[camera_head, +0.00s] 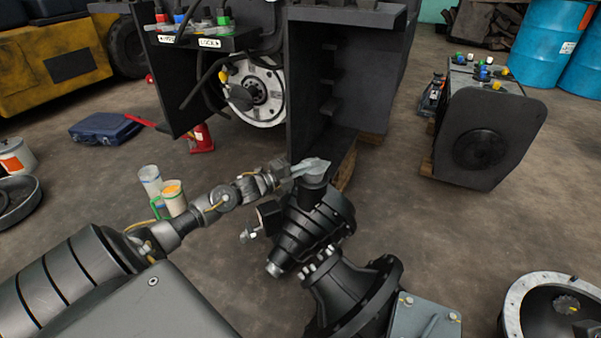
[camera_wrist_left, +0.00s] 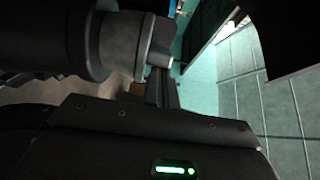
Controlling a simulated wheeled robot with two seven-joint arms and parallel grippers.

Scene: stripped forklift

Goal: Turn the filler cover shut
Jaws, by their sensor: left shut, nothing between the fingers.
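The black filler housing (camera_head: 312,222) stands in the lower middle of the head view, with a short round neck (camera_head: 313,182) on top. A dark flat flap (camera_head: 268,217) sticks out at its left side; I cannot tell whether this or the pale piece over the neck is the filler cover. My left gripper (camera_head: 310,167) reaches in from the left, its shut, empty fingertips at the top of the neck. In the left wrist view, the fingers (camera_wrist_left: 162,88) lie close to the end of a dark round part (camera_wrist_left: 120,45); contact is unclear. My right gripper is out of view.
A black upright frame plate (camera_head: 315,80) stands close behind the housing. Two cups (camera_head: 173,198) stand on the floor beyond my left arm. A dark battery-like block (camera_head: 485,130) is at the right, and a round metal housing (camera_head: 545,300) at lower right. Floor between them is clear.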

